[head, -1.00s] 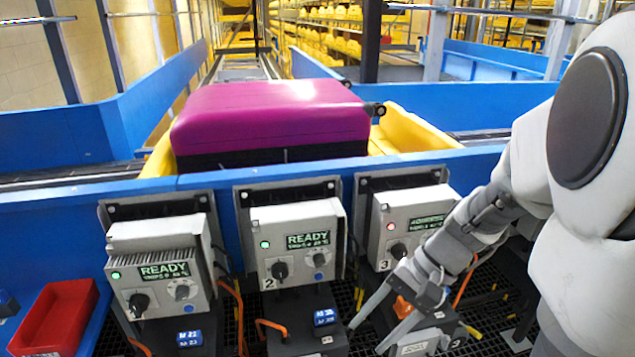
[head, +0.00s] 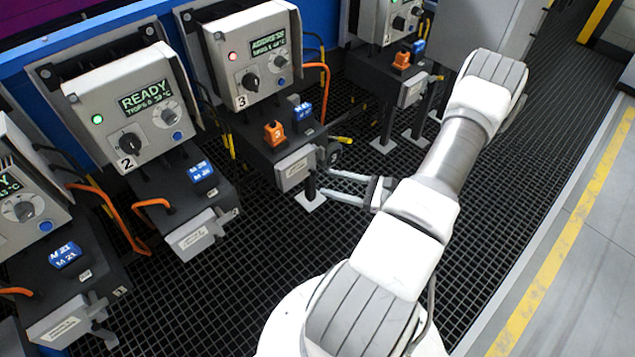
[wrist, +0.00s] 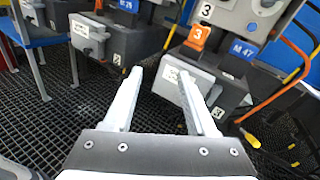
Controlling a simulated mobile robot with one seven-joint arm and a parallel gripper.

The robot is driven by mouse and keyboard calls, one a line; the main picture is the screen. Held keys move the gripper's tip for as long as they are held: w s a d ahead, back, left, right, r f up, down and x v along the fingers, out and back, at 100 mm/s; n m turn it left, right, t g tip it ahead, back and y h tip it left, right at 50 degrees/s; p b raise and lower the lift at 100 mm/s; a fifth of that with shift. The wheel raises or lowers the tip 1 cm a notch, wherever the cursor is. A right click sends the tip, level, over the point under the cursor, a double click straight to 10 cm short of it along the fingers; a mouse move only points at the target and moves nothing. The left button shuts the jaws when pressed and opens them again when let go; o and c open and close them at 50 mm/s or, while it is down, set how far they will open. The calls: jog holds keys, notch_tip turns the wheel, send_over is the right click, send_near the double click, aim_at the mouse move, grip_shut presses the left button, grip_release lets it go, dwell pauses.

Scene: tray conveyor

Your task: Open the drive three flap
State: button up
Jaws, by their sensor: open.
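The drive three unit (head: 268,148) carries a control box (head: 255,55) marked 3, with a red light and a display that seems to read ADDRESS. Its pale grey flap (head: 296,167) is on the front of the dark lower housing and looks closed. The flap also shows in the wrist view (wrist: 178,84), partly behind my right finger. My gripper (head: 326,185) is open and empty, just right of the flap in the head view. In the wrist view my gripper (wrist: 160,74) points toward the flap's left side. Whether a finger touches it, I cannot tell.
An orange block (head: 275,133) marked 3 and a blue tag (head: 302,112) sit on top of the housing. Drive two (head: 140,105), with a green light and READY, stands left. Another drive (head: 388,20) stands right. Orange cables hang between units. Dark grating (head: 250,260) lies open in front.

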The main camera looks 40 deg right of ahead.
jog(key=s+d+f+m+t+h+b, duration=0.1)
jog(key=s+d+f+m+t+h, duration=0.15)
jog(key=f+m, duration=0.2)
jog(key=s+d+f+m+t+h+b, duration=0.1)
jog(key=s+d+f+m+h, duration=0.1)
jog(key=s+f+m+h, duration=0.3)
jog(key=n+b, duration=0.2)
send_near(315, 175)
jog(key=w, duration=0.9)
jog(key=shift+a+r, duration=0.25)
jog(key=shift+s, duration=0.1)
grip_shut()
